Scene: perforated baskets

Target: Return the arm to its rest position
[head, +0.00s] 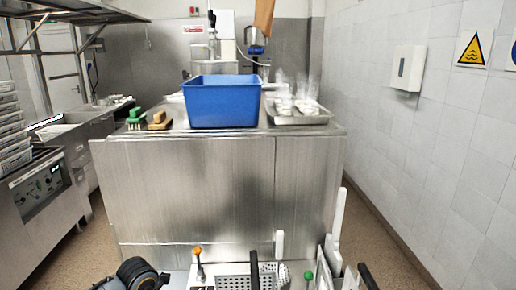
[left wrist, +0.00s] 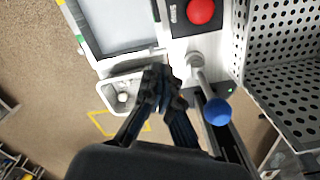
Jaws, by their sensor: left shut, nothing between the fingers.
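My left gripper (left wrist: 161,88) shows in the left wrist view as two dark fingers with their tips together and nothing between them. It hangs beside a grey perforated wall (left wrist: 283,40) at the right of that view, apart from it. In the head view, dark rounded parts at the bottom left look like my left arm; its fingertips are not visible there. My right gripper is not seen in either view.
A steel counter (head: 200,190) stands ahead, carrying a blue bin (head: 222,103), a brush with green bristles (head: 135,117) and a tray of clear glasses (head: 297,117). A perforated basket (head: 232,281) is at the bottom. A tiled wall (head: 420,130) closes the right; floor (head: 375,245) shows beside it.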

